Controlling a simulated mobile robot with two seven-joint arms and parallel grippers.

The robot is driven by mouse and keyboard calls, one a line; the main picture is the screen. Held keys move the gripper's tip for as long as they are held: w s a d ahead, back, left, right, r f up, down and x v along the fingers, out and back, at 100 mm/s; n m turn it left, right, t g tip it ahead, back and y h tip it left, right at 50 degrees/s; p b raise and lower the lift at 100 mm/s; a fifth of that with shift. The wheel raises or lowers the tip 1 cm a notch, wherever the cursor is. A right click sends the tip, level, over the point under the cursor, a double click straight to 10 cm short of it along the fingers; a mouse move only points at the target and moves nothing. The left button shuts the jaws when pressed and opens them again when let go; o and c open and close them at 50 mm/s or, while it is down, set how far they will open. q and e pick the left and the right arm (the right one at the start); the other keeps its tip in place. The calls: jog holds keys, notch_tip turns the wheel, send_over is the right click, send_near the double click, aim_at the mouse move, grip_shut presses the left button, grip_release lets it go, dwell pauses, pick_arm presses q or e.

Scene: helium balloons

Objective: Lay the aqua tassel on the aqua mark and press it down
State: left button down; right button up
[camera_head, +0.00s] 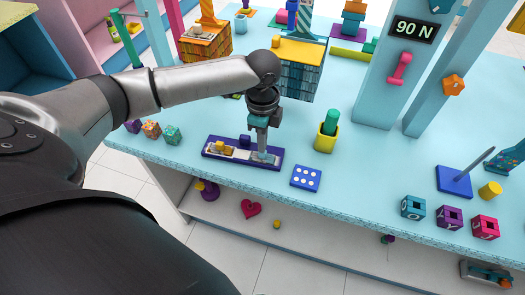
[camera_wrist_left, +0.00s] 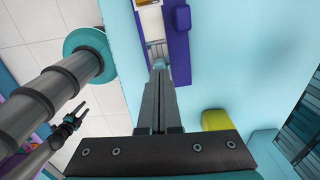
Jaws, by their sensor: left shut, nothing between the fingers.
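My left gripper (camera_head: 262,156) is shut with nothing between its fingers. It points down at the right part of a purple tray (camera_head: 215,155) with a pale inside. A small aqua piece (camera_head: 271,159), probably the tassel, lies in the tray right under the fingertips. In the left wrist view the shut left fingers (camera_wrist_left: 160,70) reach to the aqua piece (camera_wrist_left: 160,64), beside the purple tray wall (camera_wrist_left: 178,35). Contact seems likely, but the fingers cover part of it. I cannot make out the aqua mark separately. My right gripper (camera_wrist_left: 76,118) shows small and dark in the left wrist view.
A yellow block (camera_head: 221,147) and a purple piece (camera_head: 245,141) are at the tray. Patterned cubes (camera_head: 151,129) sit left. The table front edge is close.

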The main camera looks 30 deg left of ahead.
pick_arm(q)
jog(key=shift+f, duration=0.45)
jog(key=shift+s+f, duration=0.1)
dwell(0.6)
notch_tip(320, 180, up, 3)
jog(key=p, duration=0.4)
jog(key=shift+p, duration=0.35)
notch_tip(320, 180, up, 4)
jog(key=p, duration=0.5)
